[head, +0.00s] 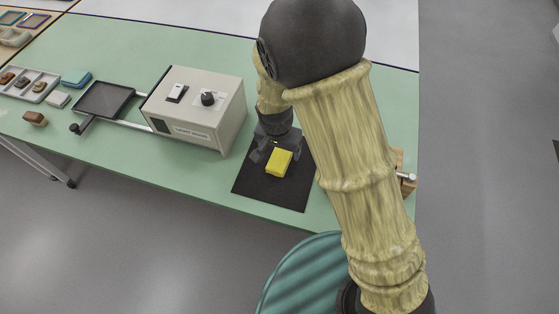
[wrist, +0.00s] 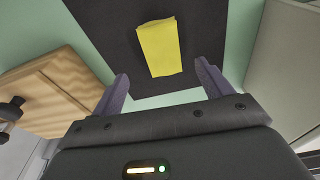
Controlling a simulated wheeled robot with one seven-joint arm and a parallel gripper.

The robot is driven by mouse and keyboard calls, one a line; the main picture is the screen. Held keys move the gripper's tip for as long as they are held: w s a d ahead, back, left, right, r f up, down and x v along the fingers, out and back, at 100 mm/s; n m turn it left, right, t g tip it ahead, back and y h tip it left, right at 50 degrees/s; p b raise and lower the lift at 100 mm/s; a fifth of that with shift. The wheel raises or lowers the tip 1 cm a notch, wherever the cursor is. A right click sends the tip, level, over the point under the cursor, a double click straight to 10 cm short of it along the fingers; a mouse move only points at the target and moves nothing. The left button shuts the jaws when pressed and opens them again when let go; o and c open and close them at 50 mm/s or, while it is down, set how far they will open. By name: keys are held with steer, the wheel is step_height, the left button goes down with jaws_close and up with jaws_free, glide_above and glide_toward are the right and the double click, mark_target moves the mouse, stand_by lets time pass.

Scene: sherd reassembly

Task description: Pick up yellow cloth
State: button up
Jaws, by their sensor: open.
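The yellow cloth (head: 279,163) is a small folded block lying on a black mat (head: 298,192) near the table's front edge. In the wrist view the yellow cloth (wrist: 159,46) lies ahead of the fingertips and roughly between their lines. My gripper (head: 268,152) hangs over the mat just beside the cloth in the head view, partly hidden by its own wrist. In the wrist view my gripper (wrist: 161,78) has its two fingers wide apart, with nothing between the tips.
A beige box with a knob (head: 205,115) stands left of the mat. A wooden block or vise (wrist: 55,92) stands on the mat's other side, mostly hidden by my arm in the head view. A dark tray (head: 103,98) and several sherds (head: 36,118) lie farther left.

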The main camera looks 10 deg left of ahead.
mark_target(279, 159)
steer(key=shift+w+f, duration=0.1)
steer(key=shift+f, duration=0.65)
steer(key=shift+f, duration=0.1)
steer(key=f, duration=0.5)
steer(key=shift+w+a, duration=0.15)
steer(key=shift+w, duration=0.15)
steer(key=shift+c, duration=0.2)
steer(key=c, duration=1)
